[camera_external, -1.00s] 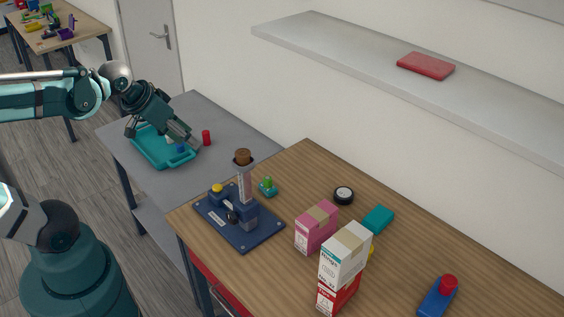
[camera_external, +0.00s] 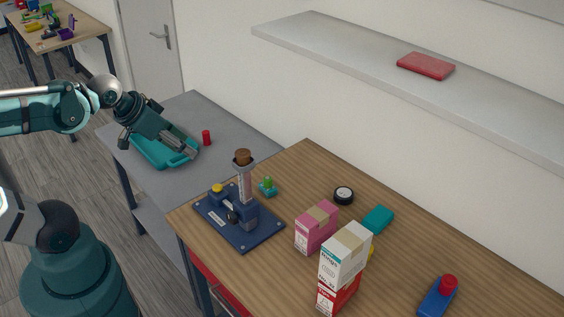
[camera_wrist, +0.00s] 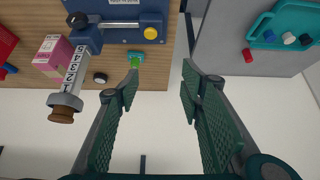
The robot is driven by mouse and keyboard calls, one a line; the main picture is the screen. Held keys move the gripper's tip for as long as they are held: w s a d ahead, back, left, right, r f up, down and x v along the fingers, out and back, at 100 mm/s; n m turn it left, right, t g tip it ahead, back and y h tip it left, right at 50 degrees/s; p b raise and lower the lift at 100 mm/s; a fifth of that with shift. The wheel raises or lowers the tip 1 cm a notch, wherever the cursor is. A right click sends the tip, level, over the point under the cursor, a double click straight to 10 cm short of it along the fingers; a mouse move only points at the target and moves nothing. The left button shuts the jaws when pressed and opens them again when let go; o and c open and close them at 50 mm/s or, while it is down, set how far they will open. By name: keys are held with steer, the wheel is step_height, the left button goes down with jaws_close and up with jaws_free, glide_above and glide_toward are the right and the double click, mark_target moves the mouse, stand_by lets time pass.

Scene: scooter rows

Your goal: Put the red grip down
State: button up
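A small red cylinder, which looks like the red grip (camera_external: 206,138), stands on the grey table (camera_external: 235,140), just right of the teal tray (camera_external: 150,155). In the wrist view the red grip (camera_wrist: 247,55) is right of my fingers, apart from them. My gripper (camera_external: 193,150) is above the tray's right part in the external view and hides some of it. In the wrist view my gripper (camera_wrist: 158,85) has its two fingers wide apart with nothing between them. A similar red piece (camera_external: 449,282) sits on a blue block at the front right of the wooden table.
The tray holds white, blue and dark small pieces (camera_wrist: 289,38). On the wooden table (camera_external: 300,165) stand a blue fixture (camera_external: 238,230) with a tall clear tube, a green-topped piece (camera_external: 267,187), a wheel (camera_external: 343,195) and several boxes (camera_external: 317,226). The grey table's right part is clear.

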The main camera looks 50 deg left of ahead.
steer(key=shift+w, duration=0.1)
steer(key=w+a+f+n+t+y+b, duration=0.1)
steer(key=w+a+f+n+y+b, duration=0.15)
steer(key=w+a+f, duration=0.5)
steer(key=w+a+f+n+t+y+b, duration=0.1)
steer(key=w+a+f+t+b, duration=0.15)
steer(key=w+a, duration=0.95)
steer(key=n+y+b, duration=0.3)
steer(key=y+b, duration=0.1)
steer(key=b, duration=0.2)
glide_toward(205, 132)
steer(key=x, duration=0.2)
steer(key=shift+w+a+f+t, duration=0.1)
steer(key=shift+w+f+t, duration=0.1)
steer(key=shift+f+t, duration=0.05)
steer(key=shift+w, duration=0.1)
steer(key=shift+x, duration=1.2)
